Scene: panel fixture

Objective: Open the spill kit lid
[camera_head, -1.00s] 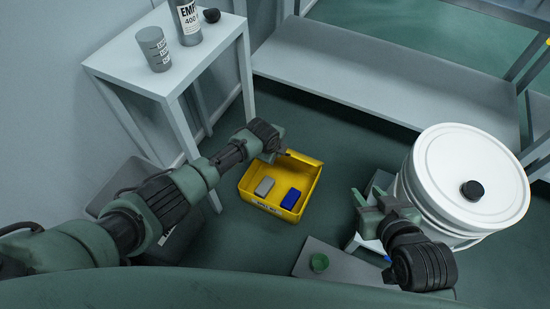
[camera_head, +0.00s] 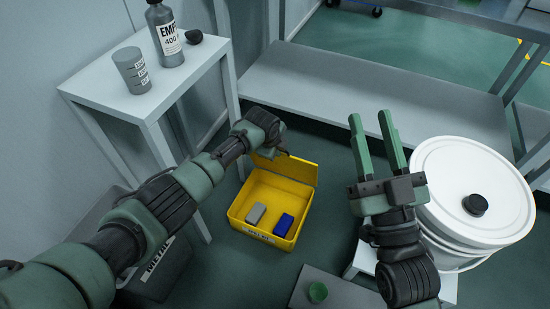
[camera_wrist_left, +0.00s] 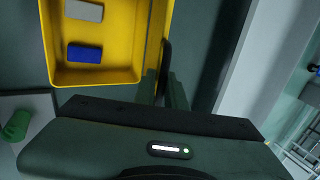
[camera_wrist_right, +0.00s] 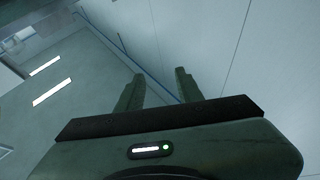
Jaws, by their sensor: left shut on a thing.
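The yellow spill kit box (camera_head: 240,208) stands on the floor, with a grey block (camera_head: 256,214) and a blue block (camera_head: 283,225) inside. Its yellow lid (camera_head: 292,167) is raised along the back edge, so the inside is exposed. My left gripper (camera_head: 278,152) is at the lid's upper left edge. In the left wrist view, my left gripper (camera_wrist_left: 164,92) is shut on the lid's edge, where a dark strip shows; the exact contact is partly hidden. My right gripper (camera_head: 375,122) is open and empty, fingers pointing up, right of the box. It also shows empty in the right wrist view (camera_wrist_right: 158,88).
A white lidded drum (camera_head: 450,180) stands at right. A low bench (camera_head: 370,95) lies behind.

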